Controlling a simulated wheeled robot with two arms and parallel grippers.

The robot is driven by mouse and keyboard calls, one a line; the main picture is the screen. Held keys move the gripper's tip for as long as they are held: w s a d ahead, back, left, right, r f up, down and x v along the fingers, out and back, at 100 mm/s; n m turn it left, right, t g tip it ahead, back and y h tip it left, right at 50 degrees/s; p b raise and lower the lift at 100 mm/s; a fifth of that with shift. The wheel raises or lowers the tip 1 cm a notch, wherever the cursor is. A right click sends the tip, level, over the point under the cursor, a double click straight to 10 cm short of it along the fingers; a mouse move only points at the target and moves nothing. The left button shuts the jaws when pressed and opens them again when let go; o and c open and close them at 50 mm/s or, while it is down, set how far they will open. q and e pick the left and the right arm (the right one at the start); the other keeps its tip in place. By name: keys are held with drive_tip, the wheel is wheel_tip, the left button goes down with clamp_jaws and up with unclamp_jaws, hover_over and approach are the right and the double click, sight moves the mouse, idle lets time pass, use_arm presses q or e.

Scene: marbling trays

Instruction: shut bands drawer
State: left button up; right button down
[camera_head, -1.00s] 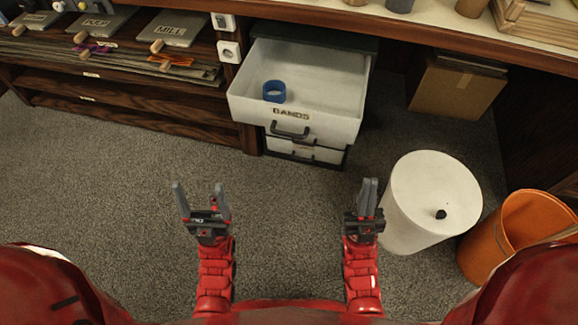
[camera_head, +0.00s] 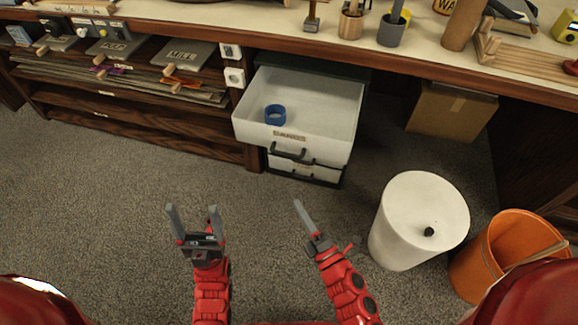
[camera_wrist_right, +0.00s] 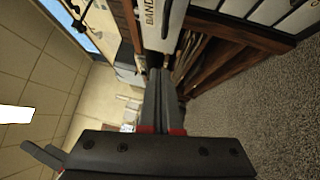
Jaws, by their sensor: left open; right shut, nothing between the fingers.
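The bands drawer (camera_head: 335,122) is the top white drawer under the bench, pulled well out. A blue ring-shaped band (camera_head: 275,114) lies inside it. Its front carries a label and a dark handle (camera_head: 293,155). In the right wrist view the labelled drawer front (camera_wrist_right: 152,22) shows at the top. My left gripper (camera_head: 192,216) is open and empty over the floor, left of and nearer than the drawer. My right gripper (camera_head: 302,207) is shut and empty, below the handle in the picture and apart from the drawer. Its closed fingers also show in the right wrist view (camera_wrist_right: 162,85).
Another white drawer (camera_head: 305,169) sits shut beneath. A white cylinder (camera_head: 405,235) and an orange bucket (camera_head: 480,265) stand on the right. A cardboard box (camera_head: 450,110) is under the bench. Wooden shelves (camera_head: 150,122) are at left. Carpet before the drawer is clear.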

sight(309, 113)
drive_tip(key=w+d+x, duration=0.1)
drive_tip(key=d+x, duration=0.1)
drive_tip(key=x, duration=1)
drive_tip(key=shift+w+d, duration=0.2)
drive_tip(key=shift+w, duration=0.35)
drive_tip(key=shift+w, duration=0.1)
drive_tip(key=w+d+b, duration=0.2)
drive_tip(key=w+b, duration=0.1)
drive_tip(key=w, duration=0.4)
drive_tip(key=w+d+b, duration=0.2)
drive_tip(key=w, duration=0.5)
drive_tip(key=w+d+b, duration=0.3)
drive_tip(key=w, duration=0.4)
drive_tip(key=shift+f+b, duration=0.1)
drive_tip(key=shift+b, duration=0.25)
drive_tip(key=shift+w+d+b, duration=0.15)
drive_tip(key=shift+w+b, duration=0.1)
drive_tip(key=shift+w, duration=0.2)
drive_tip(key=shift+w+d+b, duration=0.15)
drive_tip(key=shift+w+b, duration=0.05)
drive_tip(key=shift+w, duration=0.3)
drive_tip(key=shift+d+r, duration=0.15)
drive_tip(key=shift+r, duration=0.2)
